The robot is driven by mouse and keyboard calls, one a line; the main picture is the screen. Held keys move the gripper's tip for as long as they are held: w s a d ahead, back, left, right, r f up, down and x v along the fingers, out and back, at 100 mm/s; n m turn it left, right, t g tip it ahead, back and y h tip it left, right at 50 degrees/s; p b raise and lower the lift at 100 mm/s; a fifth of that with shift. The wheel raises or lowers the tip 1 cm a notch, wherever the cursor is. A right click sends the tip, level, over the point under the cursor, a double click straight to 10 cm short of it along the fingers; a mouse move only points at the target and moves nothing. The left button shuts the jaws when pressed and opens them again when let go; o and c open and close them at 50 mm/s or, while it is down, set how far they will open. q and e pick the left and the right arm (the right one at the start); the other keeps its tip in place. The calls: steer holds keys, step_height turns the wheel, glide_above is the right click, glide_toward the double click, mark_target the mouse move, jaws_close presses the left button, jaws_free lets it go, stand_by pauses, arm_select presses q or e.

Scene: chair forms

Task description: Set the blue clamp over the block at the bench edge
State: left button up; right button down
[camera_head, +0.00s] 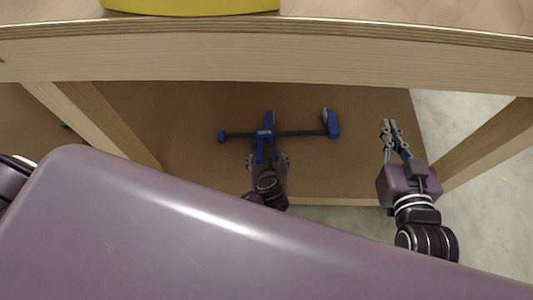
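The blue clamp (265,131) lies on the brown lower board in the middle of the camera_head view. Its dark bar runs left to right, with a small blue end at the left and a larger blue jaw at the right. My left gripper (268,160) is at the near side of the clamp's handle, its fingers apart on either side of it; I cannot tell whether they touch it. My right gripper (389,123) points away from me, right of the clamp and apart from it. Its fingers are seen at a slant, so their gap is unclear. I cannot make out the block.
The bench's wooden front edge (260,58) crosses above the lower board (190,110). Wooden legs stand at the left (105,125) and right (490,142). Part of a yellow thing (190,5) is on the benchtop. Grey floor (450,120) shows at right.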

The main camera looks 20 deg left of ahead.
mark_target(265, 136)
arm_select(q)
steer(key=b+x, duration=0.1)
steer(key=x, duration=0.5)
steer(key=shift+f, duration=0.1)
arm_select(e)
step_height(265, 136, up, 8)
steer(key=w+a+t+y, duration=0.1)
steer(key=t, duration=0.3)
steer(key=shift+w+a+r+y, duration=0.2)
steer(key=shift+a+y, duration=0.05)
steer(key=shift+y, duration=0.05)
